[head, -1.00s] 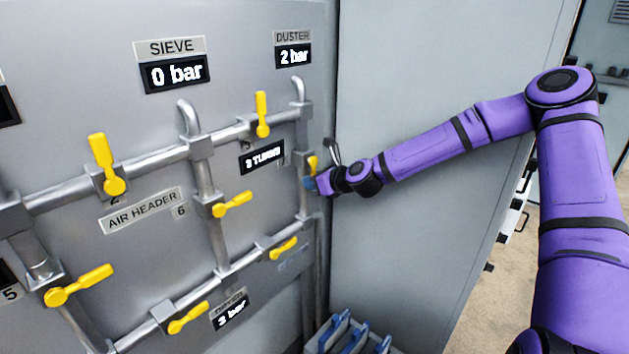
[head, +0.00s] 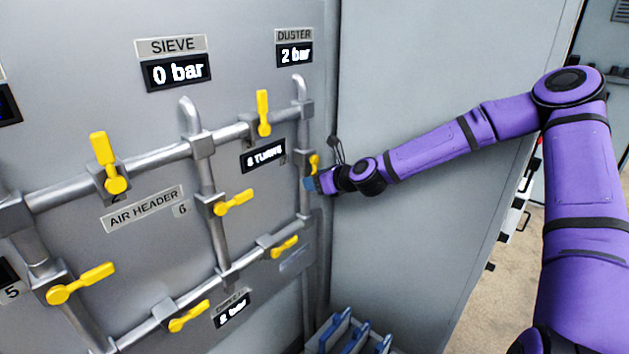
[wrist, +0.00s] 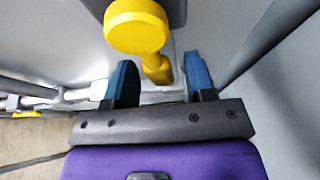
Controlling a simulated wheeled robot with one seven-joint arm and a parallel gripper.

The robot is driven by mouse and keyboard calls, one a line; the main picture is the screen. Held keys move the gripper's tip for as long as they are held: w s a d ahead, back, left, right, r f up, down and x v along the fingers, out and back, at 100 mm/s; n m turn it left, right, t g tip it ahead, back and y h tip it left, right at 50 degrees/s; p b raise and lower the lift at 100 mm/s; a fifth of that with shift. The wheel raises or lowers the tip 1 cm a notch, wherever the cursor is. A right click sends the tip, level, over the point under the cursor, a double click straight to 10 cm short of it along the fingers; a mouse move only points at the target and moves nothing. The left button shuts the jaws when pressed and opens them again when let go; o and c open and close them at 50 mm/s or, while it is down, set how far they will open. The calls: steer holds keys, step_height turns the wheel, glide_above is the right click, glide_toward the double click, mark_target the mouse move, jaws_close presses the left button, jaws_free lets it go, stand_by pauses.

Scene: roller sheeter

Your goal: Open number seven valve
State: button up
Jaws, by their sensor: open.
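The yellow valve handle (head: 314,164) on the right-hand vertical pipe is the one at my gripper. No number seven is legible on it, and its lower part is hidden by my gripper (head: 311,184). In the wrist view the valve's round yellow hub (wrist: 137,27) is above, and its handle (wrist: 158,68) points down toward the gap between my two blue fingers. My gripper (wrist: 160,80) is open there, with a visible gap on each side of the handle.
Other yellow valves, such as the upper one (head: 263,113), the middle one (head: 233,203) and the lower one (head: 285,246), sit on the grey pipes. A grey cabinet wall (head: 430,240) stands close to the right. A blue-topped rack (head: 345,335) is below.

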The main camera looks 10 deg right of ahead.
steer(key=v, duration=1)
steer(key=shift+f, duration=0.1)
steer(key=s+a+f+n+g+h, duration=0.15)
steer(key=s+n+g+h, duration=0.35)
steer(key=s+n, duration=0.7)
steer(key=s+d+r+n+h, duration=0.1)
steer(key=s+d+r+n, duration=0.2)
steer(key=s+r+n, duration=0.5)
steer(key=s+d+r+n+h, duration=0.1)
steer(key=s+d+r+n, duration=0.3)
steer(key=s+r+n, duration=0.5)
steer(key=s+r, duration=0.5)
steer(key=s, duration=0.3)
steer(key=shift+d+r+g+h, duration=0.3)
steer(key=shift+r+h, duration=0.05)
steer(key=shift+h, duration=0.05)
